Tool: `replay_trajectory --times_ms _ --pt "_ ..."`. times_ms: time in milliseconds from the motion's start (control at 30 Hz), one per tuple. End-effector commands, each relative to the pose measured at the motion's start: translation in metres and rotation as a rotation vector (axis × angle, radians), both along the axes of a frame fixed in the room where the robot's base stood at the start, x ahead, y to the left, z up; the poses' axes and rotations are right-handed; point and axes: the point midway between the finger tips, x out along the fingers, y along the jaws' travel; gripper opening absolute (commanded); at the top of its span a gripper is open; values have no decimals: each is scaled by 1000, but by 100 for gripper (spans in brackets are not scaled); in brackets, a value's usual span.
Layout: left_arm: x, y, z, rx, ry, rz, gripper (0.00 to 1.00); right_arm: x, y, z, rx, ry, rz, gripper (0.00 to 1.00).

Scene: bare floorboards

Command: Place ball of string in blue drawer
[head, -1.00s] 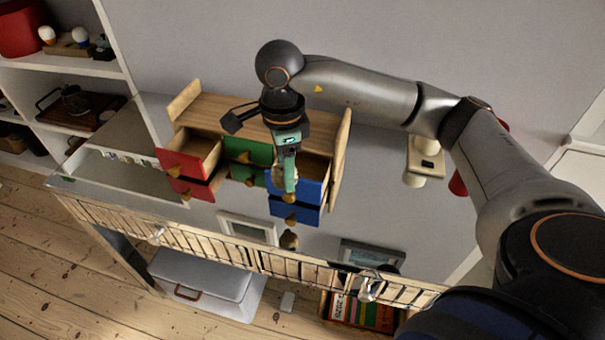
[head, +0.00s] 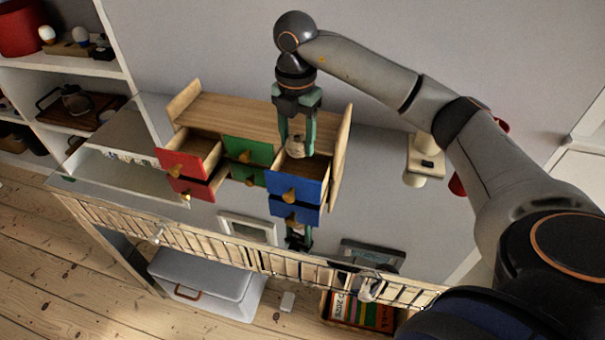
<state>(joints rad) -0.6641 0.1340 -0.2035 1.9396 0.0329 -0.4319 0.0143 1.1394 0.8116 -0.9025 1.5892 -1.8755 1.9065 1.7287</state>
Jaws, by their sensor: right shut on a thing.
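My right gripper (head: 298,145) points down over the upper blue drawer and is shut on a pale ball of string (head: 296,150). The green-sided fingers stand on either side of the ball. The upper blue drawer (head: 295,189) is pulled out at the right of a small wooden chest, with its inside partly visible. The ball shows at the back part of that drawer's opening; I cannot tell if it touches the drawer floor. A lower blue drawer (head: 294,211) sits below.
The wooden chest (head: 235,116) has raised side panels. Its upper red drawer (head: 183,165) is open; the green drawers (head: 247,151) look shut. The chest stands on a shiny grey top, with picture frames (head: 246,229) near the front edge. A cream object (head: 424,156) is at right.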

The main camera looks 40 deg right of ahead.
Motion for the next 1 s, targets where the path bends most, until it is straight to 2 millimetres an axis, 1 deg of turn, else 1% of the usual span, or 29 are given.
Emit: replay_trajectory --times_ms 67,133,300,400,567,800,1000 --pt "0 0 0 0 0 0 50 1 -1 -3 0 2 -45 2" --pt "0 0 0 0 0 0 50 0 -2 -12 0 5 -63 2" --pt "0 0 -1 -1 0 -1 50 0 -2 -44 0 5 -67 2" --pt "0 0 -1 0 1 -1 50 0 -2 -57 1 4 -66 2" --pt "0 -1 -1 -1 2 -2 50 1 -2 -68 0 3 -64 2" --pt "0 -1 -2 -1 2 -2 50 0 -1 -99 1 4 -63 2" --pt "0 -1 -1 -2 2 -2 50 1 -1 -100 1 0 -62 2"
